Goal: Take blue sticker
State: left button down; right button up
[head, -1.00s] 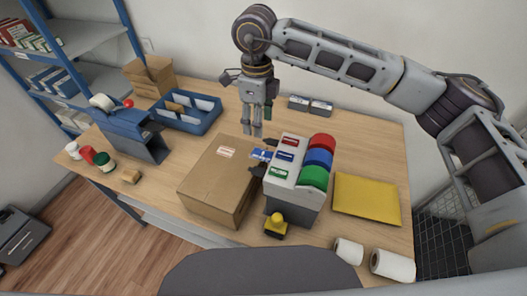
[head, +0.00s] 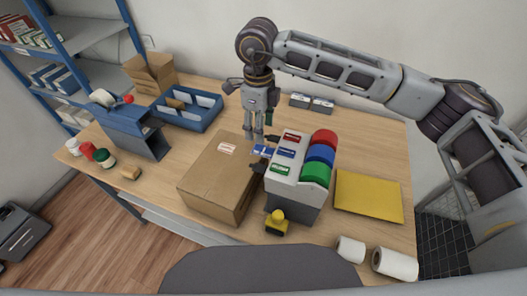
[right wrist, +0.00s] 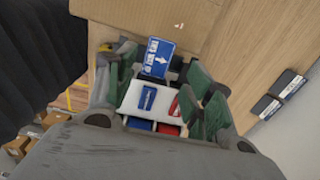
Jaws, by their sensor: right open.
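The blue sticker (head: 263,150) sticks out from the left side of the grey label dispenser (head: 293,204), at its middle slot, near the cardboard box. My right gripper (head: 254,138) is open and empty, pointing down just above and behind the sticker. It also shows in the right wrist view (right wrist: 162,84), with the dispenser top (right wrist: 150,99) below it. I see no contact between fingers and sticker. My left gripper is not in view.
The cardboard box (head: 215,183) stands close to the dispenser's left. Red, blue and green rolls (head: 319,155) sit on the dispenser. A yellow stamp (head: 277,222) stands in front, a yellow envelope (head: 367,197) to the right. A blue tray (head: 187,110) is behind left.

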jog(key=b, duration=0.2)
send_over(260, 150)
jog(key=shift+f, duration=2.5)
jog(key=shift+f+b, duration=1.55)
jog(key=shift+f, duration=0.1)
jog(key=c, duration=0.5)
